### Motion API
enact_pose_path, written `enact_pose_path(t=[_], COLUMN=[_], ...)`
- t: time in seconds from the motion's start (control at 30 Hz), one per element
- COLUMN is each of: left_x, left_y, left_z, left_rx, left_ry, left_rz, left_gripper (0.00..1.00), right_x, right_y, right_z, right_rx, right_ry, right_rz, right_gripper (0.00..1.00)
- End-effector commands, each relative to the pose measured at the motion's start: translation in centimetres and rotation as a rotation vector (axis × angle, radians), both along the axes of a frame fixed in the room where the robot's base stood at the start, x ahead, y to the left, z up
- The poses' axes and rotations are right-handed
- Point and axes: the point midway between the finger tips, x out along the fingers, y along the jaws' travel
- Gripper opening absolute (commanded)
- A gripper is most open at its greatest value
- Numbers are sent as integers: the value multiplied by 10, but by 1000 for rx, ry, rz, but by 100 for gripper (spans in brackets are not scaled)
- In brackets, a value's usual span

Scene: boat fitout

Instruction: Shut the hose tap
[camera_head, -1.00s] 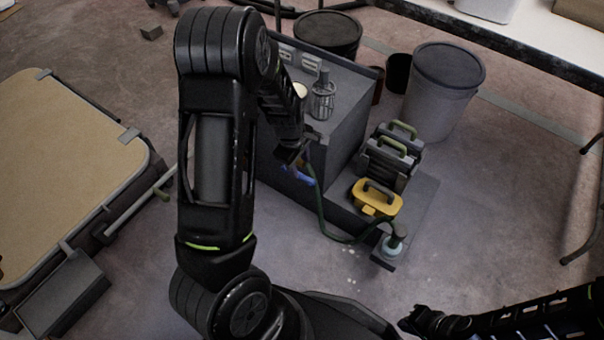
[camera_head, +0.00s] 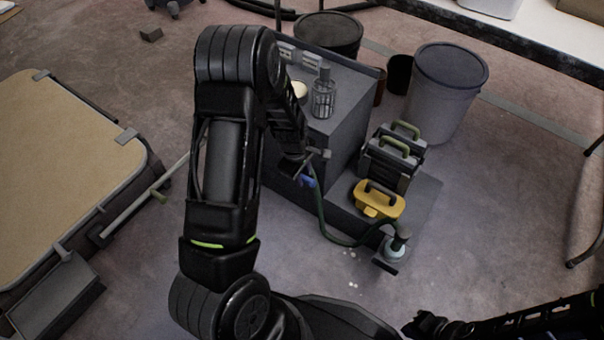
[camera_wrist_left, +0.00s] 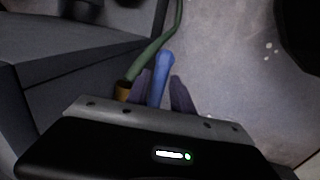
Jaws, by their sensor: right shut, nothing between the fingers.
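The hose tap's blue lever (camera_head: 307,181) shows at the side of the grey cabinet, just below my left gripper (camera_head: 303,168). In the left wrist view, the blue lever (camera_wrist_left: 162,72) lies between the two dark fingers of my left gripper (camera_wrist_left: 163,88). A gap shows between the lever and the right-hand finger, so the fingers stand apart around it. A brass fitting (camera_wrist_left: 123,91) with a green hose (camera_wrist_left: 152,50) is beside the lever. The tap's body is mostly hidden. My right gripper (camera_head: 424,325) is at the bottom right, shut and empty, far from the tap.
The grey cabinet (camera_head: 345,125) carries a caged lamp (camera_head: 323,98). A grey bin (camera_head: 444,95) is behind. Floor to the right is clear.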

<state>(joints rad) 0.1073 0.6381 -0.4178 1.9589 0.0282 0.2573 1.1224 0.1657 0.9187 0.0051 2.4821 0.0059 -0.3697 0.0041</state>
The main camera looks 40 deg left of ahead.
Motion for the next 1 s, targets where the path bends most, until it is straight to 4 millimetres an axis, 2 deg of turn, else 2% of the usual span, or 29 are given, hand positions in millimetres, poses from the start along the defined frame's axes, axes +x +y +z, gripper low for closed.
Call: enact_pose_path(t=[0.03,0.33,1.0], left_x=[0,0,0], left_y=[0,0,0], left_z=[0,0,0], left_rx=[0,0,0], left_ry=[0,0,0], left_rz=[0,0,0], left_gripper=[23,0,0], right_x=[0,0,0], right_y=[0,0,0], right_z=[0,0,0], right_rx=[0,0,0], right_ry=[0,0,0], right_rz=[0,0,0], right_gripper=[0,0,0])
